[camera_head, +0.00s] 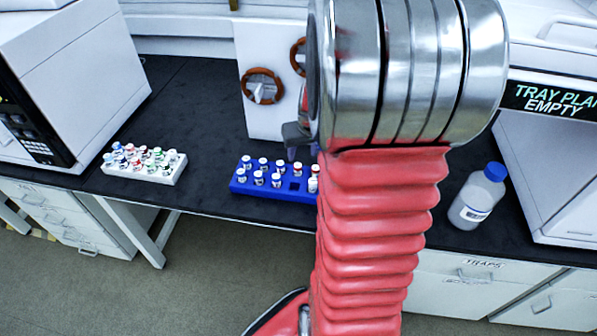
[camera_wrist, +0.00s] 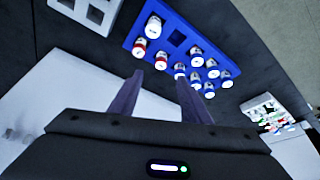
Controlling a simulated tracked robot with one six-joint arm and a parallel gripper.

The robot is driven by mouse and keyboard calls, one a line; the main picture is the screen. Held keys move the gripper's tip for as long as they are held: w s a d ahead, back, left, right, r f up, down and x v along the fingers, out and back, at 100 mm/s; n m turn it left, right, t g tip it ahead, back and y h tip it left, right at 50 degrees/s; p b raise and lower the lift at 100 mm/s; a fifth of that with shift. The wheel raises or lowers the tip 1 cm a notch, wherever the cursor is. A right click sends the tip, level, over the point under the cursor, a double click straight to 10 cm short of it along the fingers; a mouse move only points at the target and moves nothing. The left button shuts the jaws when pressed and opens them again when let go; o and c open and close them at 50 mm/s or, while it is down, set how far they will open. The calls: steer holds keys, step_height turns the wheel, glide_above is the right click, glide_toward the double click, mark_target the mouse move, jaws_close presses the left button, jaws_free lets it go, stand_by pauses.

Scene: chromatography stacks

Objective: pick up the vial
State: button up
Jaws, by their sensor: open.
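The blue rack (camera_head: 270,196) stands on the dark bench and holds several small vials, with a few empty holes; it also shows in the wrist view (camera_wrist: 190,33). Among its vials are a white-capped one (camera_wrist: 153,25) and two with red on them, one (camera_wrist: 140,47) and another (camera_wrist: 161,60). Others have white caps with dark blue. Which vial is meant cannot be told. My gripper (camera_wrist: 159,76) is open, with nothing between its fingers, and its tips point toward the rack. In the head view my arm hides most of the gripper and the rack's right end.
A white rack (camera_head: 145,172) of vials with mixed cap colours stands to the left. A bottle with a blue cap (camera_head: 480,195) stands to the right. White machines flank the bench; a white panel with brown handwheels (camera_head: 263,86) stands behind the blue rack.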

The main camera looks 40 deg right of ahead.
glide_above(298, 165)
steer(key=s+a, duration=0.1)
steer(key=s, duration=0.1)
steer(key=shift+s+f, duration=0.2)
steer(key=shift+f, duration=2.05)
steer(key=shift+x, duration=2.6)
steer(key=shift+a, duration=0.1)
steer(key=shift+c, duration=0.5)
jaws_close()
steer(key=shift+r, duration=0.1)
step_height(298, 165, up, 10)
